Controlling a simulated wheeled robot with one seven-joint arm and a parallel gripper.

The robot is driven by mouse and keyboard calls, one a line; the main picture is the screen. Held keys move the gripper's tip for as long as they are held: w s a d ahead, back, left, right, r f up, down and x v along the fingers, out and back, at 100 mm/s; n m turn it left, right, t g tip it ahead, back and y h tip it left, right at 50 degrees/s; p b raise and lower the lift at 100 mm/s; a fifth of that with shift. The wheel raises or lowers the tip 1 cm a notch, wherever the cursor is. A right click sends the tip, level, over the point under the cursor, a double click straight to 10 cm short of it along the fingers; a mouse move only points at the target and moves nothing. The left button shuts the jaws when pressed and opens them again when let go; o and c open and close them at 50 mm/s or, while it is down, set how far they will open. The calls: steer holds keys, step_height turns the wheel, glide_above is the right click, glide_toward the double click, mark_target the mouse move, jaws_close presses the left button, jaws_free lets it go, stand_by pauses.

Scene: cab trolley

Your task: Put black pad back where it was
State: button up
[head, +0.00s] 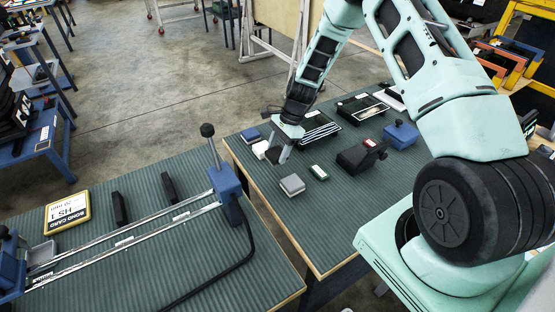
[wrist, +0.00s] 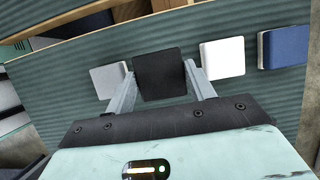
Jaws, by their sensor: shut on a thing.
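A black pad (wrist: 160,74) sits between the two fingers of my gripper (wrist: 158,85) in the wrist view. My gripper is shut on it. In the head view my gripper (head: 279,155) points down over the green ribbed tabletop (head: 290,215) of the right trolley, and the pad is hard to make out there. In the wrist view the black pad lies in line between a grey pad (wrist: 108,80) on its left and a white pad (wrist: 222,57) on its right, with gaps. I cannot tell whether it touches the tabletop.
A blue pad (head: 250,134) lies beyond the white pad (head: 261,149); the grey pad (head: 292,184) is nearer. A small green-and-white block (head: 319,172), a dark block (head: 358,157) and a blue block (head: 400,135) stand to the right. A blue lever fixture (head: 224,180) stands on the left table.

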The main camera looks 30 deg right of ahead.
steer(key=shift+f+p, duration=0.55)
steer(key=shift+f, duration=1.75)
steer(key=shift+f, duration=0.1)
steer(key=o, duration=1)
steer(key=shift+c, duration=0.2)
steer(key=a+b+v, duration=0.1)
steer(key=b+v, duration=0.3)
steer(key=v, duration=0.8)
steer(key=s+a+r+n+h, duration=0.1)
steer(key=s+a+r+n, duration=0.35)
steer(key=a, duration=0.35)
steer(key=s+a+r+n, duration=0.3)
steer(key=a+r+n, duration=0.25)
steer(key=a, duration=0.25)
steer(key=s+a+r+n+h, duration=0.1)
steer(key=s+a+r+n, duration=0.1)
steer(key=s+n, duration=0.3)
steer(key=s+a+r+n+h, duration=0.1)
steer(key=s+n, duration=0.4)
steer(key=s, duration=0.6)
steer(key=s+a+r+n, duration=0.4)
steer(key=s+a+n, duration=0.1)
steer(key=s, duration=0.4)
steer(key=shift+a+n+h, duration=0.35)
steer(key=shift+n+h, duration=0.05)
